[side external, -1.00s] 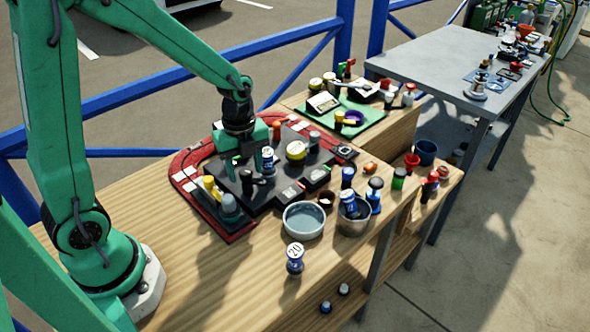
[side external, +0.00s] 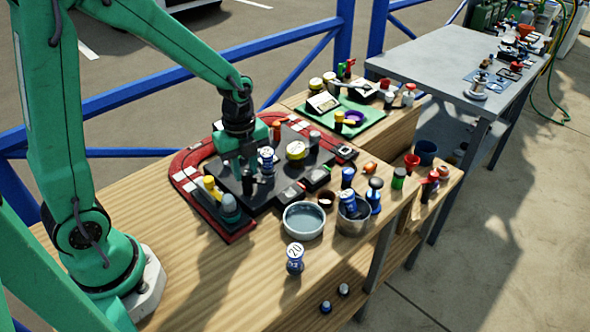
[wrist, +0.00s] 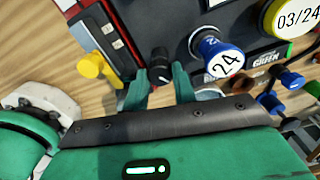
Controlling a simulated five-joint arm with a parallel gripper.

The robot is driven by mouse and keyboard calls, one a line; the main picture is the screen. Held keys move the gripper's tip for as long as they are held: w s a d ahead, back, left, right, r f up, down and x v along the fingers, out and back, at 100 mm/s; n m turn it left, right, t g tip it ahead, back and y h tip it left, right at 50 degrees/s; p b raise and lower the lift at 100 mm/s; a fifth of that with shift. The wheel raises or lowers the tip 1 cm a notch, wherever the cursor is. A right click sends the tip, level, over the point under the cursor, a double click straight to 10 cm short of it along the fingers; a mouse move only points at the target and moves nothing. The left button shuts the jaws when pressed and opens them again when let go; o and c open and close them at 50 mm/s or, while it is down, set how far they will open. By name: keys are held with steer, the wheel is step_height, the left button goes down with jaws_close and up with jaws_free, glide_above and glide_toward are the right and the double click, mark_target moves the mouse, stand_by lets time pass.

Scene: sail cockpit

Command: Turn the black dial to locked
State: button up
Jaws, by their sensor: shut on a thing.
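The black dial (wrist: 160,62) stands on the dark panel (wrist: 185,20), with a small pale mark on it in the wrist view. In the side view the dial (side external: 247,184) shows as a small dark knob under my gripper. My gripper (wrist: 160,80) has its two green fingers on either side of the dial and is shut on it. The gripper (side external: 246,172) points down at the panel in the side view. I cannot read any locked marking beside the dial.
A yellow knob (wrist: 90,65) stands to the left, and a yellow disc marked 03/24 (wrist: 297,17) farther right. A bowl (side external: 303,222) and metal cup (side external: 354,226) stand at the table's front edge.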

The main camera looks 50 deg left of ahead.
mark_target(245, 171)
steer(key=n, duration=1.1)
stand_by(0.5)
steer(key=o, duration=1)
steer(key=shift+r, duration=0.2)
step_height(245, 171, up, 7)
steer(key=shift+r, duration=0.25)
